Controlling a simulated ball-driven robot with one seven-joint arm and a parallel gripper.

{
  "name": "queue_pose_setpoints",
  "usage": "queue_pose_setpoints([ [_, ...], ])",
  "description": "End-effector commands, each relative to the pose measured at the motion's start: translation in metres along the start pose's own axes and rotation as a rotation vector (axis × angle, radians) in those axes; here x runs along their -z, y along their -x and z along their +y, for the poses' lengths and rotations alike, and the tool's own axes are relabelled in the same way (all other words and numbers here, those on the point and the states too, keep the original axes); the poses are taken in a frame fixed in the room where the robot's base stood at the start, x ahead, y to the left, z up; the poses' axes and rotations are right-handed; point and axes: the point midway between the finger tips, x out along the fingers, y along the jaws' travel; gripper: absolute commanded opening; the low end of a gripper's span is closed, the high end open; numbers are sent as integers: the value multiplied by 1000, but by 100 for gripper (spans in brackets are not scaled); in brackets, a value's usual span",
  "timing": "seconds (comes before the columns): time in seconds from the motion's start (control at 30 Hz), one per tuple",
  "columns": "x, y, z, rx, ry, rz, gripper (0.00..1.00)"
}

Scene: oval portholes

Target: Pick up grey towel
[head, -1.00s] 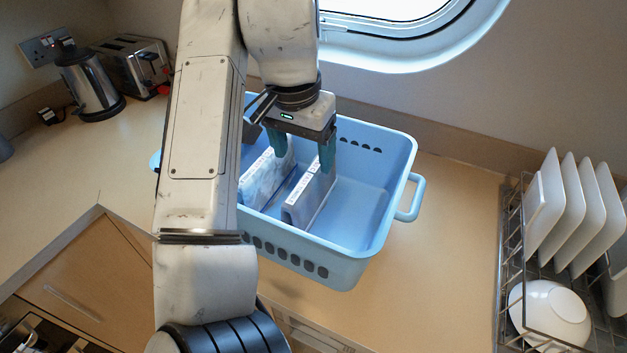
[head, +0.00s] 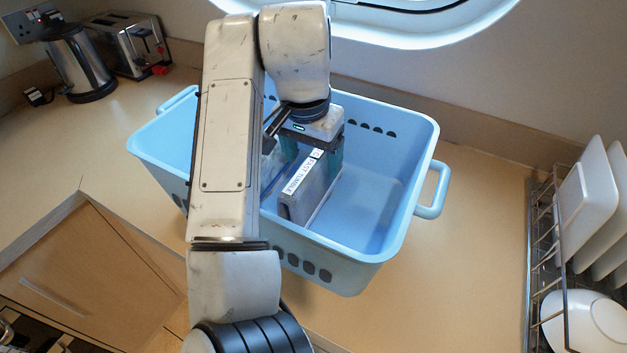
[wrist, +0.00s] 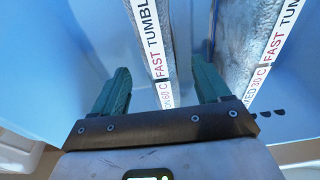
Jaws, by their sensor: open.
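The grey towel (head: 312,194) stands on edge in the blue basket (head: 402,205), with a white label along its top edge. My gripper (head: 312,148) is open above its far end, with one finger on each side of it. In the wrist view the towel's label (wrist: 151,42) runs between the two green fingers (wrist: 160,90), apart from both. A second folded towel (head: 270,166) is mostly hidden by my arm in the head view. It shows more clearly in the wrist view (wrist: 234,40), right of the right finger.
The basket's right part is empty, and its handle (head: 433,190) sticks out over the counter. A dish rack (head: 545,265) with white plates stands at the right. A kettle (head: 78,62) and toaster (head: 130,45) stand at the back left.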

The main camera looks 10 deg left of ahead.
Motion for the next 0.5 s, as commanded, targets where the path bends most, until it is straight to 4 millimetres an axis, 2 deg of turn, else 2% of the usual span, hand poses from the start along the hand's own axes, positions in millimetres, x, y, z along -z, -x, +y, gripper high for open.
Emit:
queue_pose_setpoints([
  [0.23, 0, -22, -1, -1, 2, -2, 76],
  [0.5, 1, -58, -2, 0, 2, -1, 76],
])
